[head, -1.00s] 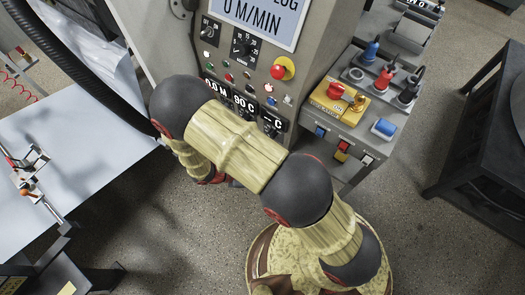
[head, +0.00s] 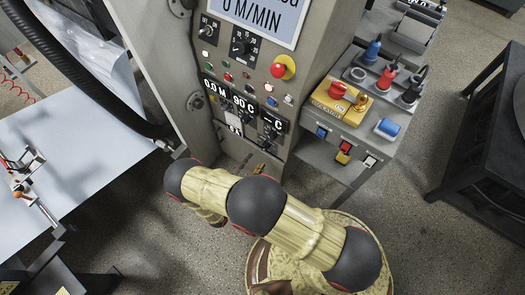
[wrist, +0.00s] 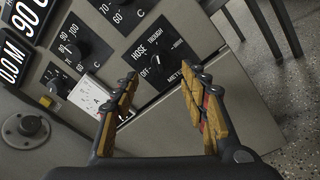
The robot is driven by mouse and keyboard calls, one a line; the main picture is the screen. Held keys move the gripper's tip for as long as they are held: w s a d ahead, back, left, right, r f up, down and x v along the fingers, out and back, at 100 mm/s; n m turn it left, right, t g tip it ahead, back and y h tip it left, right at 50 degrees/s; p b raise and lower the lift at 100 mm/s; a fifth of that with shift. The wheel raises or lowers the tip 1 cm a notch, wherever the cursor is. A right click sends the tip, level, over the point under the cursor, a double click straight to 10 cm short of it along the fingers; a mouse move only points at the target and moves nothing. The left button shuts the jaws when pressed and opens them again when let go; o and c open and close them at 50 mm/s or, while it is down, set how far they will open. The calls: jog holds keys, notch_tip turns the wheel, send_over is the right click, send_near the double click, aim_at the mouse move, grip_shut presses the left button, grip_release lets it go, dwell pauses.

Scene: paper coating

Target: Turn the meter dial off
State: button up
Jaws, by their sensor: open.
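My gripper (wrist: 163,80) is open and empty, with black-tipped, wood-coloured fingers. In the wrist view the dial shows between and beyond the fingertips, with no visible contact. In the head view small orange finger parts show in front of the lower cabinet (head: 228,160); the rest of my gripper is mostly hidden by my arm.
Another black knob (wrist: 75,48) and a white label (wrist: 90,95) sit left of the dial. A red emergency button (head: 284,67) is higher on the cabinet. A side shelf with a yellow box (head: 340,100) stands right.

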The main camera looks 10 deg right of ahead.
aim_at(265, 147)
jog(key=b+x, duration=0.2)
jog(key=x, duration=0.5)
jog(key=shift+w+d, duration=0.2)
jog(key=shift+d, duration=0.05)
jog(key=c, duration=0.3)
jog(key=c, duration=0.8)
grip_shut()
jog(key=shift+n, duration=0.3)
jog(key=n+g, duration=0.1)
jog(key=n, duration=1)
jog(key=n+g+h, duration=0.1)
jog(key=n, duration=0.9)
jog(key=shift+w+a+n, duration=0.1)
jog(key=shift+a+n, duration=0.05)
jog(key=shift+n, duration=0.25)
